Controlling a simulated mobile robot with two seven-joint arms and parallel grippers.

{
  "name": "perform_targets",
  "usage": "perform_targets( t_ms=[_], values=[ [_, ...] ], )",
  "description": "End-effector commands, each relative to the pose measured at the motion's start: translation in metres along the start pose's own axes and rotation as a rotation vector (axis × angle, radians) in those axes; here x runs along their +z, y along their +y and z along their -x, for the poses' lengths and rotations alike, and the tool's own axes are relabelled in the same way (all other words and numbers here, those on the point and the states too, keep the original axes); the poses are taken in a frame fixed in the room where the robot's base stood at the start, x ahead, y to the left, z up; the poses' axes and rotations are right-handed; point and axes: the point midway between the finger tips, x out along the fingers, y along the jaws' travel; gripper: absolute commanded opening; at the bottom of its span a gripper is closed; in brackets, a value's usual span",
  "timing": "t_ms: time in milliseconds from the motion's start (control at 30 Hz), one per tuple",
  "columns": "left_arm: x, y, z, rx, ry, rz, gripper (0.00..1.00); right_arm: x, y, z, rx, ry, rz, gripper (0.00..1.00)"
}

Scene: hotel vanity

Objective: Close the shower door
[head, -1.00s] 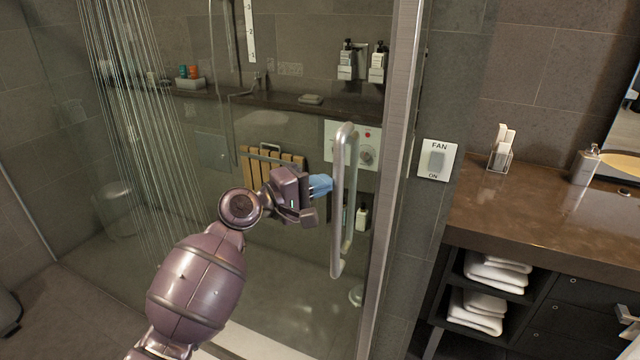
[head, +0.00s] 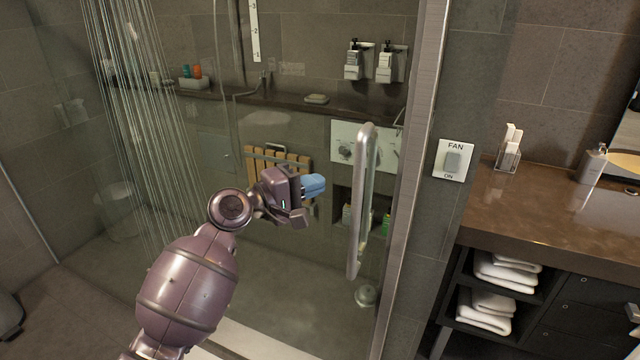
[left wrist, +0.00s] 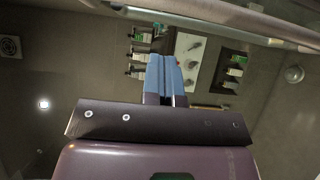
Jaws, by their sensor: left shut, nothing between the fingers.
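The shower door is a clear glass panel with a metal edge frame (head: 408,180) and a long upright metal handle (head: 362,200). The handle is a little right of my left gripper (head: 318,186), with a visible gap between them. My left gripper has blue fingertips, shut together and empty, pointing right toward the handle. In the left wrist view the blue fingers (left wrist: 166,78) are side by side, and a metal bar (left wrist: 235,18) crosses the top. My right gripper is not in view.
Behind the glass are a wooden slatted seat (head: 278,162), a control panel (head: 345,142) and wall dispensers (head: 372,62). A fan switch (head: 453,160) is on the wall to the right. A dark vanity counter (head: 545,205) with folded towels (head: 490,312) below stands at the right.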

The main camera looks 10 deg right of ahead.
Motion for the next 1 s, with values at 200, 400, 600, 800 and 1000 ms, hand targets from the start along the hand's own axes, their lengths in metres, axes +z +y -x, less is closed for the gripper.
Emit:
perform_targets(
  t_ms=[200,400,600,800,1000],
  values=[
    [-0.002,-0.004,0.046,-0.002,0.005,-0.001,0.0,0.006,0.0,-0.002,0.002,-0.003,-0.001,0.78],
    [-0.001,-0.003,0.075,-0.002,0.004,0.0,0.0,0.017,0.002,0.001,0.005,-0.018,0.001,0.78],
    [-0.001,-0.002,0.086,-0.001,0.003,-0.009,0.0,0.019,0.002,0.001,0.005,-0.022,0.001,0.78],
    [-0.013,0.001,0.088,-0.004,0.082,-0.214,0.0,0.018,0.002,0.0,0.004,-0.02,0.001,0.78],
    [-0.041,0.012,0.103,-0.065,0.289,-0.618,0.0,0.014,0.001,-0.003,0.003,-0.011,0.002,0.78]
  ],
)
